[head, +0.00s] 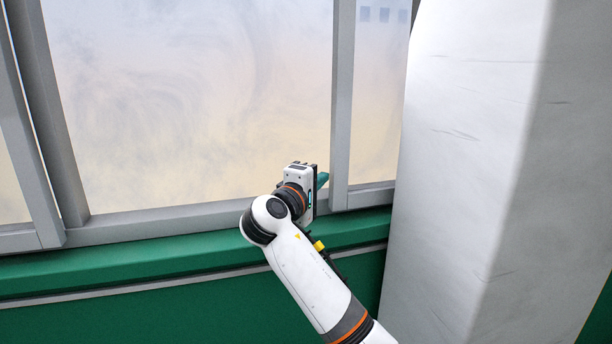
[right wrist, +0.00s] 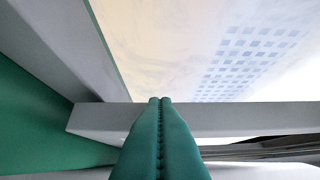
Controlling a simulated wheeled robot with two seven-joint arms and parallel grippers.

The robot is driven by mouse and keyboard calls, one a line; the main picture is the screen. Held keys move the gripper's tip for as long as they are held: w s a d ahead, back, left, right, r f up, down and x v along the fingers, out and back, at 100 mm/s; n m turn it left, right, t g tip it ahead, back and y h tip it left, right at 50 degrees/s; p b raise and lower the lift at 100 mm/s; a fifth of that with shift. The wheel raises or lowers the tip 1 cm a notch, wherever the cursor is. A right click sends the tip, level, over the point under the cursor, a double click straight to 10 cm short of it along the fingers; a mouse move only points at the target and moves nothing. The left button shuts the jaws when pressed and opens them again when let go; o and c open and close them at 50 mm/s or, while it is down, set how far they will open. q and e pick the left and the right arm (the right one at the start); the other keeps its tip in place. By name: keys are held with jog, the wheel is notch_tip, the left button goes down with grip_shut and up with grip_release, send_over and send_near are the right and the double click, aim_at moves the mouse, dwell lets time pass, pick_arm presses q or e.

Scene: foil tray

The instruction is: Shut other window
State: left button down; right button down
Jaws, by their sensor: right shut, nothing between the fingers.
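A sliding window (head: 200,100) with hazy glass and grey frames fills the back of the head view. A grey upright frame member (head: 342,100) stands right of the wide middle pane, with a narrower pane (head: 378,100) beyond it. My right gripper (head: 323,179) is low at the window, just left of that upright. Its green fingers are closed together and empty. In the right wrist view the closed fingertips (right wrist: 160,101) overlap a grey frame bar (right wrist: 240,119); I cannot tell if they touch it. My left gripper is not in view.
A green sill (head: 150,258) runs below the window. A large white pillar (head: 480,150) stands close on the right, limiting room there. Further grey uprights (head: 45,110) stand at the left. The space before the middle pane is clear left of my arm.

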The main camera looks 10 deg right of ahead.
aim_at(382, 171)
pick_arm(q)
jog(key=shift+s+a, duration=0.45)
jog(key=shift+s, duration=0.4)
pick_arm(e)
jog(key=shift+w+d+f, duration=0.1)
jog(key=shift+d, duration=0.15)
jog(key=d, duration=1.3)
jog(key=shift+w+d+p, duration=0.25)
jog(key=shift+d+p, duration=0.05)
jog(key=shift+d, duration=0.35)
jog(key=shift+a, duration=0.5)
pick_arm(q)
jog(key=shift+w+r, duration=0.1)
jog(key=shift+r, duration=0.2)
pick_arm(e)
jog(key=shift+d, duration=0.1)
